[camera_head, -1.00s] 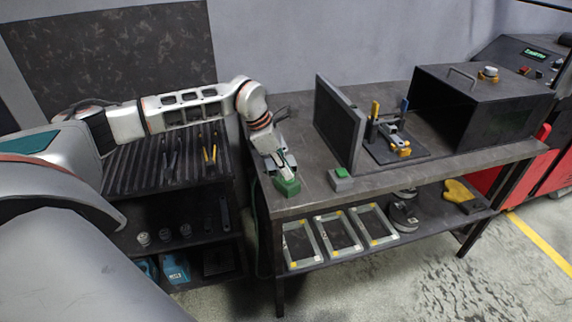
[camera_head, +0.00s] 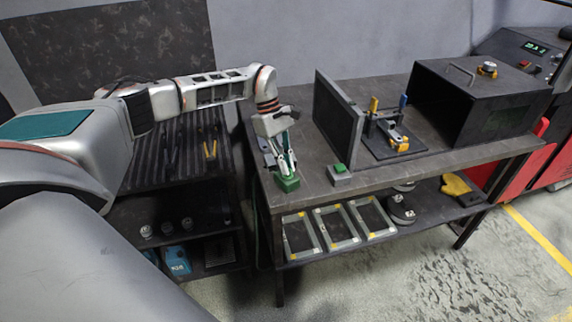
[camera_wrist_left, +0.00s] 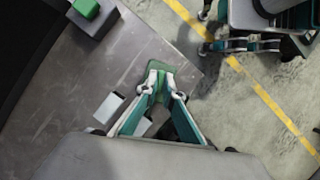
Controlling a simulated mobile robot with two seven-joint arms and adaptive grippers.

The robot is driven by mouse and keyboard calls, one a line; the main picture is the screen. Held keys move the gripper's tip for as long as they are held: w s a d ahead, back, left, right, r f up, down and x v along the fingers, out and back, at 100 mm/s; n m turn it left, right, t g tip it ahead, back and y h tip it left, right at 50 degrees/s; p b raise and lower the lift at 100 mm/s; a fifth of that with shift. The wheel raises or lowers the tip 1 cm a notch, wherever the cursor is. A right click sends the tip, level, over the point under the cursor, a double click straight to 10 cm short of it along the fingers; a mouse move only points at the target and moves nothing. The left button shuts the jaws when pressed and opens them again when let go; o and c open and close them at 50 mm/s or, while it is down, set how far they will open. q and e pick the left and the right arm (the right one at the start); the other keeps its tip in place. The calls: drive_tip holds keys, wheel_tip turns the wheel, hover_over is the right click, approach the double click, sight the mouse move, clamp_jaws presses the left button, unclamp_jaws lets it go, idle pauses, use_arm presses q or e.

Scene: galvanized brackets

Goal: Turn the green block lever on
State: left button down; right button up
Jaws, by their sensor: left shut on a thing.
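The green block (camera_head: 288,184) sits on the near left part of the workbench top (camera_head: 310,192). My left gripper (camera_head: 286,174) reaches down to it from above, its fingers closed at the block's top. The left wrist view shows the fingertips (camera_wrist_left: 162,82) together over the green block (camera_wrist_left: 157,65). They are shut on a small part there, probably the lever, which they mostly hide. I cannot tell the lever's angle.
A grey box with a green button (camera_head: 340,173) stands right of the block. Behind it are an upright dark panel (camera_head: 337,120), a clamp fixture (camera_head: 390,135) and a black open box (camera_head: 475,110). Frames (camera_head: 338,227) lie on the lower shelf.

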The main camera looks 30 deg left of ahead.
use_arm(q)
drive_tip(key=shift+m, duration=0.5)
drive_tip(key=c, duration=2.2)
unclamp_jaws()
drive_tip(key=shift+r, duration=0.1)
drive_tip(key=v, duration=1.1)
drive_tip(key=shift+w+a+r, duration=0.1)
drive_tip(key=shift+w+r, duration=0.2)
drive_tip(key=shift+r, duration=0.05)
